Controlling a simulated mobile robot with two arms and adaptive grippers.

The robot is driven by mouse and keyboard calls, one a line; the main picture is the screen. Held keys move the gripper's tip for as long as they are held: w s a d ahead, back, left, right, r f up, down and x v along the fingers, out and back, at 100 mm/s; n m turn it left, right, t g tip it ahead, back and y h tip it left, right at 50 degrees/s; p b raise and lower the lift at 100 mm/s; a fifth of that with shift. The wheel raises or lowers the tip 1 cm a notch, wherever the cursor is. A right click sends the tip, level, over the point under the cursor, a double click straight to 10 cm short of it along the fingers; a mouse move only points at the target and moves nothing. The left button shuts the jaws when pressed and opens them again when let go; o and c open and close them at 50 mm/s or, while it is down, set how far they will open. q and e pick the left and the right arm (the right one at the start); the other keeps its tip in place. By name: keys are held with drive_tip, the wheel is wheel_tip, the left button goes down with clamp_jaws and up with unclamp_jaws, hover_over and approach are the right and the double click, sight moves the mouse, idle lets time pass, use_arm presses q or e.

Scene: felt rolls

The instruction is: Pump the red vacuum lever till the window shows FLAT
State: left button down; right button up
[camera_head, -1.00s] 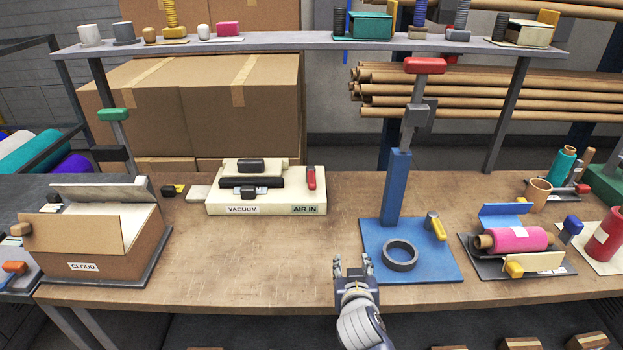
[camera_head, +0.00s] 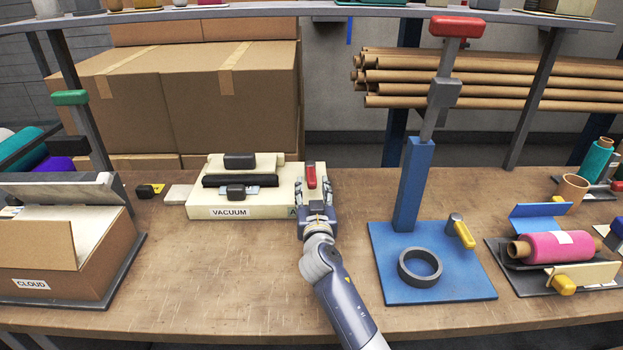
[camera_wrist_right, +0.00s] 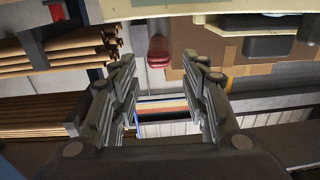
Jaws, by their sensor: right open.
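The cream vacuum unit (camera_head: 270,207) stands at the back of the bench, with a VACUUM label on its front. Its red lever (camera_head: 311,175) stands at the unit's right end. My right gripper (camera_head: 313,190) is open, its fingers either side of the lever in the head view. The wrist view shows the red lever (camera_wrist_right: 158,50) beyond the open, empty fingers (camera_wrist_right: 168,75), apparently not touched. The gripper hides most of the label at the unit's right front, which read AIR IN earlier. I cannot make out a window or the word FLAT. My left gripper is not in view.
A blue press (camera_head: 412,185) with a red top handle stands right of my arm, a dark ring on its base. A CLOUD box (camera_head: 70,255) is at the left. A pink roll (camera_head: 550,247) lies at the right. The front middle bench is clear.

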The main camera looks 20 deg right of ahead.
sight(312, 185)
drive_tip(key=x, duration=0.3)
drive_tip(key=shift+w+f+b, duration=0.15)
drive_tip(key=shift+w+b, duration=0.1)
drive_tip(key=shift+b, duration=0.1)
drive_tip(key=x, duration=0.2)
drive_tip(key=shift+w+d+b, duration=0.15)
drive_tip(key=shift+w+b, duration=0.2)
drive_tip(key=shift+b, duration=0.05)
clamp_jaws()
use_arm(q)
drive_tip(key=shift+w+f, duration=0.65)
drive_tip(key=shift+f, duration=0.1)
